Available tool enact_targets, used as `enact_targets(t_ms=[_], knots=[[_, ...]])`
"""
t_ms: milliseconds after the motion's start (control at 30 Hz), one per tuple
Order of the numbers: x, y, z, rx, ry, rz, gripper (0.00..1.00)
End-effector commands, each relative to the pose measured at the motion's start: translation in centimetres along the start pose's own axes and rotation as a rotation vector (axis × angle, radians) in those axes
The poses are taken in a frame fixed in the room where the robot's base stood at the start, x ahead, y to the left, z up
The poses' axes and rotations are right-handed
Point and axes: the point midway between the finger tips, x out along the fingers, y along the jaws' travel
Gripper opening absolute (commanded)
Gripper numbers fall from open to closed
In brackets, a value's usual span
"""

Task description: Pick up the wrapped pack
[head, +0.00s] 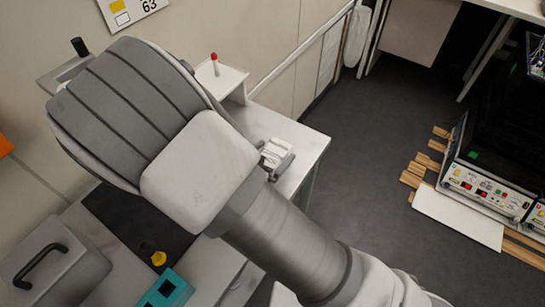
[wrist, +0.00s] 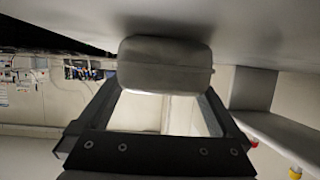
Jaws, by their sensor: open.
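A small pale pack (head: 275,152) with grey parts beside it shows on the white bench, just right of my arm in the head view. In the wrist view, which looks upside down, a rounded grey bundle (wrist: 165,65) lies against the bench surface (wrist: 60,15); it appears to be the wrapped pack, in shade. My gripper (wrist: 159,92) is open, with its dark fingers pointing toward the bundle. The bundle shows across the space between the fingertips; I cannot tell whether they touch it. In the head view my arm hides most of the gripper.
A red-capped item (head: 214,58) stands on a small raised shelf (head: 232,79) behind the pack; it also shows in the wrist view (wrist: 295,172). A teal block (head: 163,291) and yellow item (head: 158,258) are at lower left.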

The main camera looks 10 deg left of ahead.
Motion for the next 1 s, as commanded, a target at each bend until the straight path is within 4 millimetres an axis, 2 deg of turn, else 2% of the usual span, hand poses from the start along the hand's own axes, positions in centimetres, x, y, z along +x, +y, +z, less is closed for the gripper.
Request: enact_targets(t_ms=[167, 500, 567, 833, 1000], knots=[[-0.03, -0.03, 0.0, 0.0, 0.0, -0.001, 0.98], [-0.06, -0.03, 0.01, 0.0, -0.001, -0.001, 0.37], [-0.07, -0.03, -0.01, 0.001, 0.0, -0.001, 0.29], [-0.11, -0.04, -0.12, 0.001, 0.0, -0.001, 0.29], [-0.45, -0.08, -0.92, 0.004, -0.001, -0.002, 0.29]])
